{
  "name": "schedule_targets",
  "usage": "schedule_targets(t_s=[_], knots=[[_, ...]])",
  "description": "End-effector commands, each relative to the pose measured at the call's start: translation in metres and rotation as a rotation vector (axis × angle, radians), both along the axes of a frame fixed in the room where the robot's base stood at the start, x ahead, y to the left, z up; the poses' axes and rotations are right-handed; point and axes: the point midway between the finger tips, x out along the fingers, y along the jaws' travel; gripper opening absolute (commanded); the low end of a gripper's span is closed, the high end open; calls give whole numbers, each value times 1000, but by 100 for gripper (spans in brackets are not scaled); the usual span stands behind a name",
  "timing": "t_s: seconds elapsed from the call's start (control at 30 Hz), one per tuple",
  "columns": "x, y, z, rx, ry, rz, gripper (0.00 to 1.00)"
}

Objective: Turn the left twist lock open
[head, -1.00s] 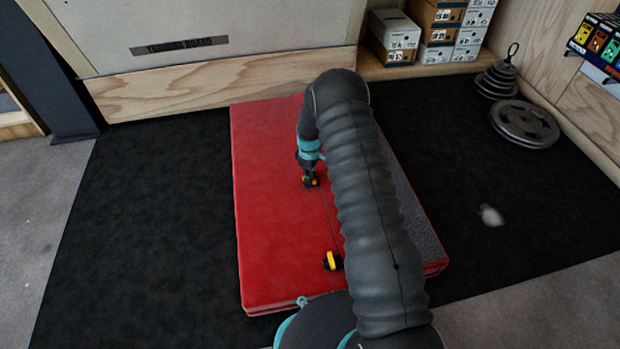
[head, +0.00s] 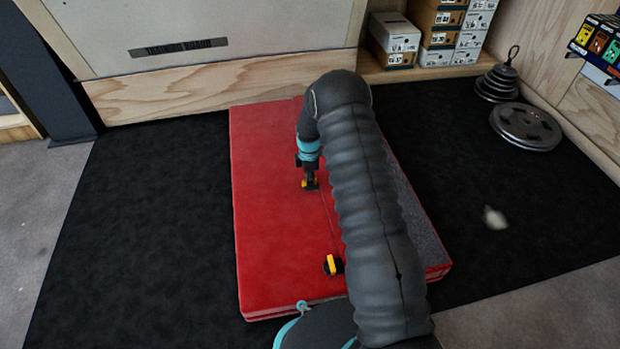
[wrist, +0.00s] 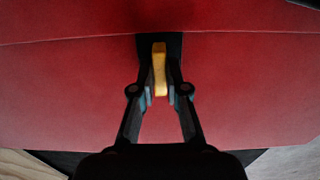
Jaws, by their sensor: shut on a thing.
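A red folded mat (head: 270,220) lies on the floor with two twist locks, each with a yellow handle on a black base. The far twist lock (head: 311,187) is at my gripper (head: 309,180), which points down at it. In the wrist view my gripper (wrist: 160,98) has its fingers closed on both sides of the yellow handle (wrist: 159,66). The near twist lock (head: 332,264) stands free near the mat's front edge, beside my arm. My arm hides part of the mat's right side.
A wooden-edged training board (head: 200,45) stands behind the mat. Shoe boxes (head: 440,30) and weight plates (head: 525,126) are at the back right. The black floor mat (head: 140,220) left of the red mat is clear.

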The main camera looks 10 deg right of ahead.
Motion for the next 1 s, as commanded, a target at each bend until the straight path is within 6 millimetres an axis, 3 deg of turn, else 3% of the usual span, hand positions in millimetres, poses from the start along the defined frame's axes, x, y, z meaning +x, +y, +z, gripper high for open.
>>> schedule_targets(t_s=[0.47,0.5,0.6,1.0], knots=[[-1,3,-1,2,4,17,0],[-1,3,-1,2,4,17,18],[-1,2,-1,2,4,15,39],[0,-1,8,1,0,11,39]])
